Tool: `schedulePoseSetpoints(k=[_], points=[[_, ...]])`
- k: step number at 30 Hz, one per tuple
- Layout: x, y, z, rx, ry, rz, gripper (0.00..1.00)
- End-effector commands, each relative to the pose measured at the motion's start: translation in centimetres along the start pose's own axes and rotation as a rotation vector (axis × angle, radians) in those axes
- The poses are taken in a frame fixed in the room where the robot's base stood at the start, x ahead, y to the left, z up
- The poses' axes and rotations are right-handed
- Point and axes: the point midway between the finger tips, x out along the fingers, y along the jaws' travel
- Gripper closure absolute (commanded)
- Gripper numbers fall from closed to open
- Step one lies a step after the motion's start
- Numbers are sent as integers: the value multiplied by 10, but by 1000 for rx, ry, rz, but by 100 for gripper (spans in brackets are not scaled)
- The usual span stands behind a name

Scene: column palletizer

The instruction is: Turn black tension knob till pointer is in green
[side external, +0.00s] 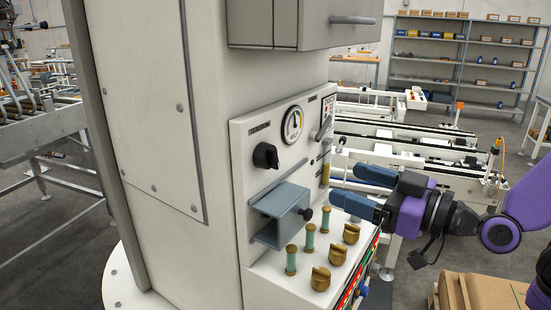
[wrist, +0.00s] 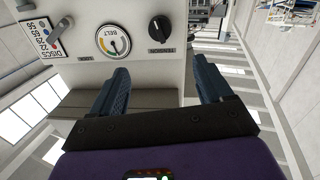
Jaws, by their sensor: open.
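The black tension knob (side external: 265,156) is on the white panel of the column, left of and below the round belt gauge (side external: 292,124). In the wrist view, which shows the panel turned over, the knob (wrist: 160,28) is at the top, right of the gauge (wrist: 113,40). The gauge has a coloured arc with green and yellow; its pointer is too small to place surely. My gripper (side external: 345,184) is open and empty, out in front of the panel and right of the knob. In the wrist view its blue fingers (wrist: 160,68) are spread below the knob, apart from it.
A blue-grey box-shaped guard (side external: 282,212) juts from the panel below the knob. Several brass knobs (side external: 320,278) and green-bodied posts (side external: 310,238) stand on the ledge beneath. A lever (side external: 324,128) is right of the gauge. A grey cabinet (side external: 310,22) overhangs above.

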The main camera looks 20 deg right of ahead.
Motion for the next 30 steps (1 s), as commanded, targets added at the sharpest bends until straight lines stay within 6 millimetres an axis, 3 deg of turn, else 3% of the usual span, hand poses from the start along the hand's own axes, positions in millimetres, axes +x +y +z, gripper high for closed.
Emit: schedulePoseSetpoints(k=[7, 30], points=[[25, 0, 0, -1, -1, 1, 21], [149, -1, 1, 1, -2, -2, 21]])
